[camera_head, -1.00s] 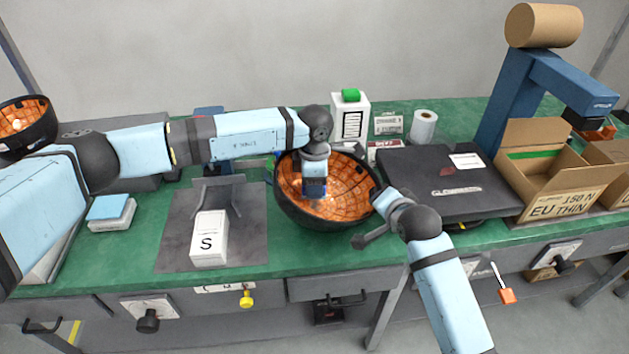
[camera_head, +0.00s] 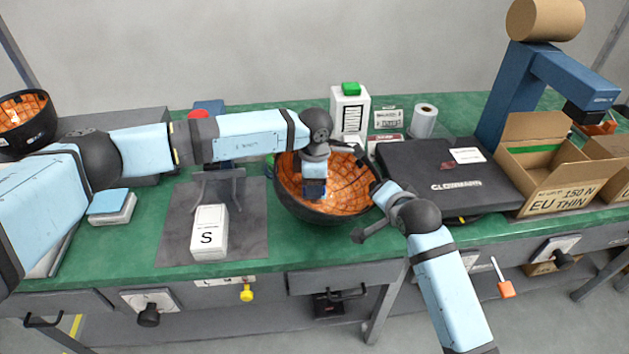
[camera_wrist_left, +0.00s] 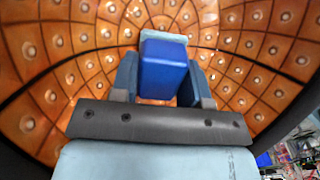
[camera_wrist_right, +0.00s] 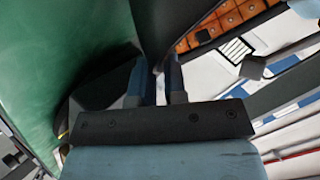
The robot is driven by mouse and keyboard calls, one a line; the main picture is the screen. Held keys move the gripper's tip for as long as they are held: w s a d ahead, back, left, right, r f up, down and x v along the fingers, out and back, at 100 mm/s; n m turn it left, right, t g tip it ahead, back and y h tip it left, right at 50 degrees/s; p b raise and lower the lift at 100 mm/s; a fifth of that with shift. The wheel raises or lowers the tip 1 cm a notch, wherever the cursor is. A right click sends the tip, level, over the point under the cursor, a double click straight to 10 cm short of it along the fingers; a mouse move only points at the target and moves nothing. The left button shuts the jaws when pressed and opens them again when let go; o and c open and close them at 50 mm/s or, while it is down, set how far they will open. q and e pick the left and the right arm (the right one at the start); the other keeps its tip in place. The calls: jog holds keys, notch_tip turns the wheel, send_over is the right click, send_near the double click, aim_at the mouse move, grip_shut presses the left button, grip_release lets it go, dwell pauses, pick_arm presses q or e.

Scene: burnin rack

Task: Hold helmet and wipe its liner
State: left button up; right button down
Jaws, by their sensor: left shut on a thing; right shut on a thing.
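The helmet (camera_head: 300,211) is a black bowl-like shell, open side up, with an orange studded liner (camera_head: 345,188). It is at the middle of the green bench. My left gripper (camera_head: 314,188) is inside it, shut on a blue wiping block (camera_wrist_left: 163,70) with a pale face. The block is at the liner in the left wrist view; whether it touches cannot be told. My right gripper (camera_head: 379,190) is at the helmet's right rim. In the right wrist view its fingers (camera_wrist_right: 157,80) are shut on the dark rim, with some orange liner beyond.
A white box marked S (camera_head: 209,240) lies on a grey mat (camera_head: 175,235) at left. A black laptop-like case (camera_head: 435,165) is close right of my right gripper. A white bottle with green cap (camera_head: 350,112) stands behind. Another helmet (camera_head: 35,140) is far left.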

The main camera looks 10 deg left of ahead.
pick_arm(q)
jog(key=shift+f, duration=0.25)
dwell(0.3)
jog(key=shift+s+a+f, duration=0.1)
jog(key=shift+a, duration=0.35)
jog(key=shift+w+d, duration=0.2)
jog(key=shift+d, duration=0.75)
jog(key=shift+a+f, duration=0.1)
jog(key=shift+a, duration=0.05)
jog(key=shift+s+a+f, duration=0.15)
jog(key=shift+s+a, duration=0.05)
jog(key=shift+a, duration=0.65)
jog(key=shift+w+d, duration=0.2)
jog(key=shift+d, duration=0.8)
jog(key=shift+s+a+f, duration=0.1)
jog(key=shift+a, duration=0.4)
jog(key=shift+s+a+f, duration=0.1)
jog(key=shift+a, duration=0.4)
jog(key=shift+w+d+f, duration=0.1)
jog(key=shift+w+d, duration=0.1)
jog(key=shift+d, duration=0.8)
